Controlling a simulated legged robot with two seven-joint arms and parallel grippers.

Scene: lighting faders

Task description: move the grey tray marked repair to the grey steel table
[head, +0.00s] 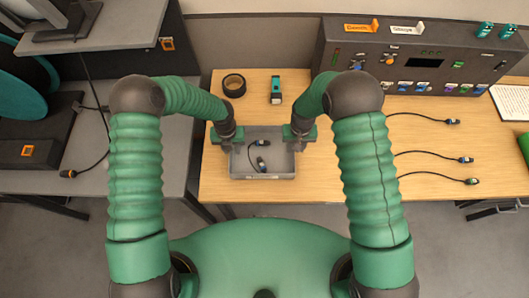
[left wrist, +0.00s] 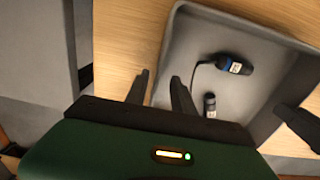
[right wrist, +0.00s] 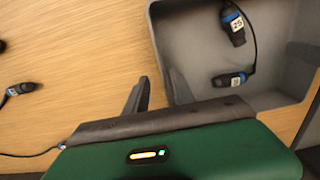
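The grey tray (head: 262,177) stands on the wooden table, with a small pale label on its near wall, too small to read. Two black connectors lie in it, one on a short cable (left wrist: 235,64). My left gripper (head: 231,147) is at the tray's left wall, its fingers apart on either side of it in the left wrist view (left wrist: 160,85). My right gripper (head: 299,147) is at the right wall, its fingers apart and straddling the rim in the right wrist view (right wrist: 157,88).
The wooden table (head: 345,180) holds a black tape roll (head: 234,85), a teal-and-black device (head: 276,88) and a fader console (head: 420,62) at the back. Several cable connectors (head: 466,160) lie at the right.

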